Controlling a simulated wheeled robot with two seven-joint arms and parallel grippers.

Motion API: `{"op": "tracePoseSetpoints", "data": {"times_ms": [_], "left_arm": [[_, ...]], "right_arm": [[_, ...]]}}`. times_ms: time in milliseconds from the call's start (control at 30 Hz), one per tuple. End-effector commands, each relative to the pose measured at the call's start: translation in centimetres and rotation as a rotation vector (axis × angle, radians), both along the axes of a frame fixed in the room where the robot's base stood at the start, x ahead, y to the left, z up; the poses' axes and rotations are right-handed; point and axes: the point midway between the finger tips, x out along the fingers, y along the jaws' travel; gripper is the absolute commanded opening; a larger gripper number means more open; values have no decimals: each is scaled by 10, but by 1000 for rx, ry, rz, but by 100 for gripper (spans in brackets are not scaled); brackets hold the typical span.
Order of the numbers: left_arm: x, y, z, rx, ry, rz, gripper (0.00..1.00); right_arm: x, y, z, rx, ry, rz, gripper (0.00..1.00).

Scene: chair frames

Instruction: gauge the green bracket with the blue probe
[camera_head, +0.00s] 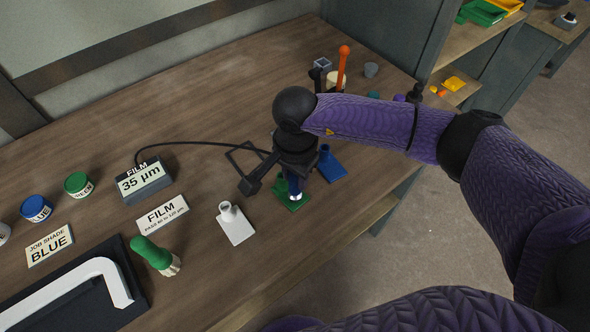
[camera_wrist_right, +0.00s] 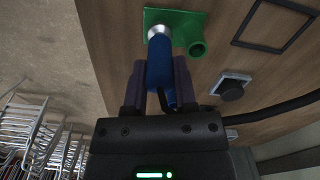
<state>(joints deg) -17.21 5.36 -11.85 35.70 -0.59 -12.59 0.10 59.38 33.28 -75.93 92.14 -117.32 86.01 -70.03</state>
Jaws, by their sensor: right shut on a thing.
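The green bracket (camera_head: 283,203), a flat plate with a short tube, lies on the wooden bench. It also shows at the top of the right wrist view (camera_wrist_right: 185,17), its tube beside the probe. My right gripper (camera_head: 292,178) points down over it, shut on the blue probe (camera_wrist_right: 160,65). The probe's silver tip is at the green plate, touching or very close; I cannot tell which. A black cable runs from the gripper area to the grey gauge box (camera_head: 143,183), whose display reads "FILM 35 µm". My left gripper is out of view.
A white bracket (camera_head: 236,228) and a blue bracket (camera_head: 330,167) lie on either side. A film card (camera_head: 162,215), a green-handled brush (camera_head: 152,252), paint pots (camera_head: 78,184) and a shade card reading "BLUE" (camera_head: 49,246) are at left. A thin black square outline (camera_head: 240,150) lies behind.

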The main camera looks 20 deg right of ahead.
Motion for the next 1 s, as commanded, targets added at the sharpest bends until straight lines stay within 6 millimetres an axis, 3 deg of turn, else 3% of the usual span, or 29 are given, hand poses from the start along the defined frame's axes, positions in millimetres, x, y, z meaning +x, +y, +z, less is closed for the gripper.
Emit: {"op": "tracePoseSetpoints", "data": {"times_ms": [167, 1000], "left_arm": [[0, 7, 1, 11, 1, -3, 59], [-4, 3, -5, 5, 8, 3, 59]], "right_arm": [[0, 0, 1, 0, 0, 0, 0], [0, 0, -5, 0, 0, 0, 0]]}}
